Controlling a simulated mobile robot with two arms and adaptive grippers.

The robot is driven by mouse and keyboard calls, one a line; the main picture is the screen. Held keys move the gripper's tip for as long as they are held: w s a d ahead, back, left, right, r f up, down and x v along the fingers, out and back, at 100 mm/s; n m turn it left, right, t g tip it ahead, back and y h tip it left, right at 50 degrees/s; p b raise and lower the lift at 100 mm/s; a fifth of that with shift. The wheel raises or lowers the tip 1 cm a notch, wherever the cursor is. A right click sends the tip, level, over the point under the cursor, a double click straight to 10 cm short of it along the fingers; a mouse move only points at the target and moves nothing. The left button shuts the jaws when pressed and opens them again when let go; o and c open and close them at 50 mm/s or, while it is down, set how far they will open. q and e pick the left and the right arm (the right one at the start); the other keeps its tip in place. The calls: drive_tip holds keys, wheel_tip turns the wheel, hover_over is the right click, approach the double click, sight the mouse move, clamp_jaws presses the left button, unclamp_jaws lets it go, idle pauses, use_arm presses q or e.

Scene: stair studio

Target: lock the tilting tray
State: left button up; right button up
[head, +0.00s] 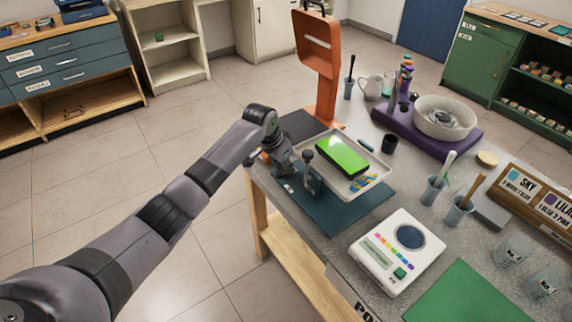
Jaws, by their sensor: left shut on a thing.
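The tilting tray (374,189) is a pale, shallow, rimmed tray on a dark teal base plate (334,217) near the table's left corner. A bright green slab with a dark edge (342,155) and small blue and yellow pieces (363,182) lie on it. A short lever with a dark round knob (308,155) stands upright at the tray's near left side. My left gripper (287,168) is at the tray's left edge, beside the lever, shut on a small part of the tray's stand. Its fingertips and that part are mostly hidden. My right gripper is out of view.
An orange stand (318,60) rises behind the tray. A white device with coloured buttons (398,250) is in front to the right. A purple base with a white bowl (445,117), cups with tools (434,190) and glasses (513,250) crowd the right. Floor at left is clear.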

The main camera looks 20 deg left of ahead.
use_arm(q)
clamp_jaws()
drive_tip(key=n+p, duration=0.1)
drive_tip(key=p, duration=0.2)
drive_tip(key=shift+r, duration=0.3)
drive_tip(key=shift+w+a+f+n+y+p, duration=0.1)
drive_tip(key=shift+w+f+n+y+p, duration=0.1)
drive_tip(key=shift+n+y+p, duration=0.4)
drive_tip(key=shift+f, duration=0.1)
drive_tip(key=o, duration=0.7)
unclamp_jaws()
drive_tip(key=v, duration=1.2)
drive_tip(key=shift+s+a, duration=0.2)
